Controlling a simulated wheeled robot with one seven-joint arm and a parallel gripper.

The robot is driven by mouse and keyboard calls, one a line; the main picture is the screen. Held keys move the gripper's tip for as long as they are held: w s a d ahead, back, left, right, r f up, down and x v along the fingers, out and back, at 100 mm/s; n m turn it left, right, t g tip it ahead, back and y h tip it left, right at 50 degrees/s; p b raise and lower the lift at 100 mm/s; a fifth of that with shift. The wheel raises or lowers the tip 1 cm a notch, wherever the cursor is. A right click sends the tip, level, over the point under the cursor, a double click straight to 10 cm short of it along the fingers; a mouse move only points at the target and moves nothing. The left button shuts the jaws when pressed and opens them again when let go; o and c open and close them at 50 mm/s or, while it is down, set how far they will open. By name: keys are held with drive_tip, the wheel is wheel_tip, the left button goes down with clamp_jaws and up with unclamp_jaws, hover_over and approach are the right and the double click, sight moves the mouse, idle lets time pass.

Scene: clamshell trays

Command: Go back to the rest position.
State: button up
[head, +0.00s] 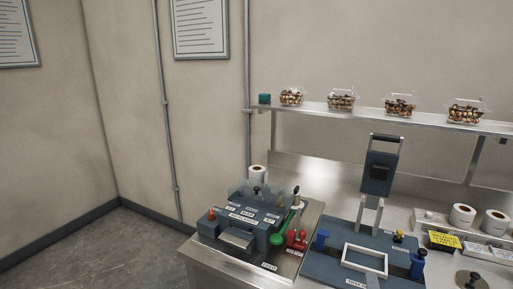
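My gripper and arm do not show in the head view, so I cannot see the gripper's pose or whether it holds anything. A dark blue machine (320,267) stands on the steel counter, with a pale rectangular frame (365,260) on its base. Its dark upright plate (378,180) with a handle on top stands raised behind the frame.
White rolls (462,215) and a yellow sign (444,240) are at right. The floor at left (110,255) is clear.

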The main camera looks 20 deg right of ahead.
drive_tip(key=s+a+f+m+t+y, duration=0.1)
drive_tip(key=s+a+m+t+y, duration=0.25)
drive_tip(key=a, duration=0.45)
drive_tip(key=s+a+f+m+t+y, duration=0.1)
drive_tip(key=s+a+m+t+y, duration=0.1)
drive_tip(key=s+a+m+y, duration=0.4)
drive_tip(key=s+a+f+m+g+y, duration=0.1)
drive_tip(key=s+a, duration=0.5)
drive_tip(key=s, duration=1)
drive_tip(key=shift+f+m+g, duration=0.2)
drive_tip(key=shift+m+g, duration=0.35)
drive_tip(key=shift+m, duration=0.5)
